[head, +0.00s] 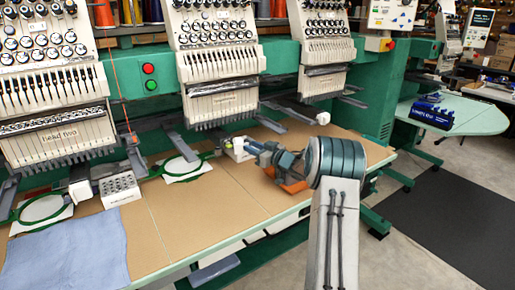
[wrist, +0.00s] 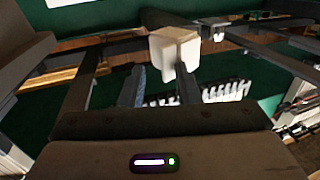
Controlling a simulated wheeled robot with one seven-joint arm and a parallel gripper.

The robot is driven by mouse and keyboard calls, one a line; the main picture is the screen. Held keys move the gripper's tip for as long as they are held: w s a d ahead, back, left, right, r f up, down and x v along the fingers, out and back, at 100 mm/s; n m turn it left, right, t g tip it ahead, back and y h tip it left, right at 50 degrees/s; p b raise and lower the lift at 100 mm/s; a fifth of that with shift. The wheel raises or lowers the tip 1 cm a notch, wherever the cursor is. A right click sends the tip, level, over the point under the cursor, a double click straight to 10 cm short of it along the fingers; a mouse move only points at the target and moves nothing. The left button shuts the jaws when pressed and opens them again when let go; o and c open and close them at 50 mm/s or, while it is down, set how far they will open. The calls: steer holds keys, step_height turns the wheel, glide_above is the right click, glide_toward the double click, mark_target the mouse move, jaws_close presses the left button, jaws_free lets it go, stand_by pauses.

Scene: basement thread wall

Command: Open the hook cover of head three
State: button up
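Head three (head: 220,97) is the middle cream machine head in the head view; its label is too small to read surely. A small white block (head: 238,148), probably its hook cover, sits below it at the table's back edge. In the wrist view a cream block (wrist: 172,48) stands just beyond the fingertips, with the right fingertip overlapping its lower edge. My gripper (head: 254,147) reaches in from the right, close to the white block. In the wrist view my gripper (wrist: 160,88) has its fingers apart with nothing between them. Whether a fingertip touches the block, I cannot tell.
Head two (head: 68,133) is at left and another head (head: 325,82) at right. Green hoops with white fabric (head: 182,168) lie on the tan table (head: 190,215). A blue cloth (head: 75,250) and a white holed tray (head: 118,188) are at left. The table's front middle is clear.

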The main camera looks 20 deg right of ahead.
steer(key=shift+w+a+r, duration=0.2)
steer(key=shift+a+r, duration=0.3)
steer(key=shift+a, duration=0.05)
steer(key=s+d+r, duration=0.8)
steer(key=d+r, duration=0.1)
steer(key=r, duration=0.1)
steer(key=shift+s+p, duration=0.3)
steer(key=shift+p, duration=0.1)
steer(key=shift+d, duration=0.1)
